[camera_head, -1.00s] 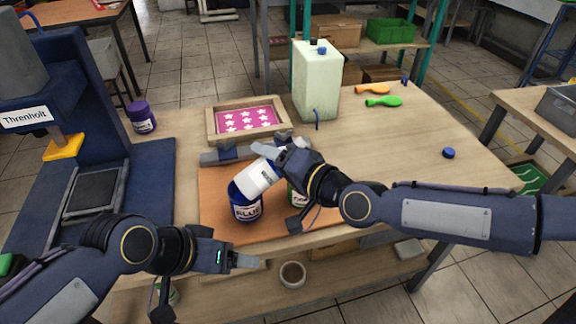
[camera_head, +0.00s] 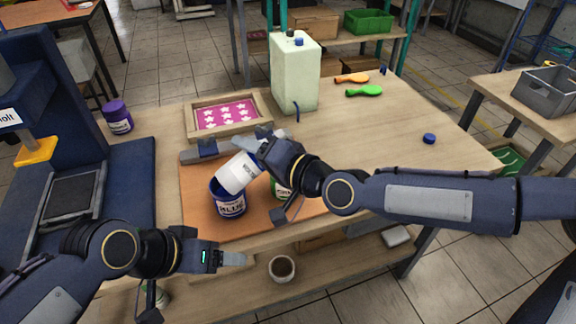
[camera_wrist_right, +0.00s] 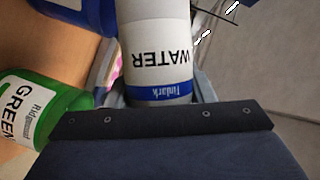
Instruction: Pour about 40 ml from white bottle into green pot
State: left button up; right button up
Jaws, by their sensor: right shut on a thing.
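The white bottle (camera_head: 238,172), labelled WATER, is tilted with its lower left end at the mouth of the blue pot (camera_head: 229,203). It also shows in the right wrist view (camera_wrist_right: 160,45); its mouth is hidden. My right gripper (camera_head: 262,172) is shut on this bottle. The green pot (camera_head: 281,189) stands just right of the blue pot, below my right gripper and mostly hidden by it. Its GREEN label shows in the right wrist view (camera_wrist_right: 45,112). No stream of liquid is visible. My left gripper (camera_head: 193,282) is open and empty at the table's front edge.
The pots stand on an orange-brown mat (camera_head: 195,205). A framed pink star screen (camera_head: 227,115) and a pale canister (camera_head: 296,75) stand behind. A purple jar (camera_head: 117,117) is at the left by the blue press.

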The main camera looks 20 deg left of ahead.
dwell(0.6)
jog(key=shift+f+b, duration=0.15)
jog(key=shift+b, duration=0.6)
jog(key=shift+s+f+m+b, duration=0.2)
jog(key=shift+m+b, duration=0.3)
jog(key=shift+b, duration=0.2)
jog(key=shift+r, duration=0.1)
jog(key=shift+w+r+n+p, duration=0.2)
jog(key=shift+r+n+p, duration=0.2)
jog(key=shift+p, duration=0.1)
jog(key=shift+w+r, duration=0.1)
jog(key=shift+n, duration=0.3)
jog(key=shift+f, duration=0.2)
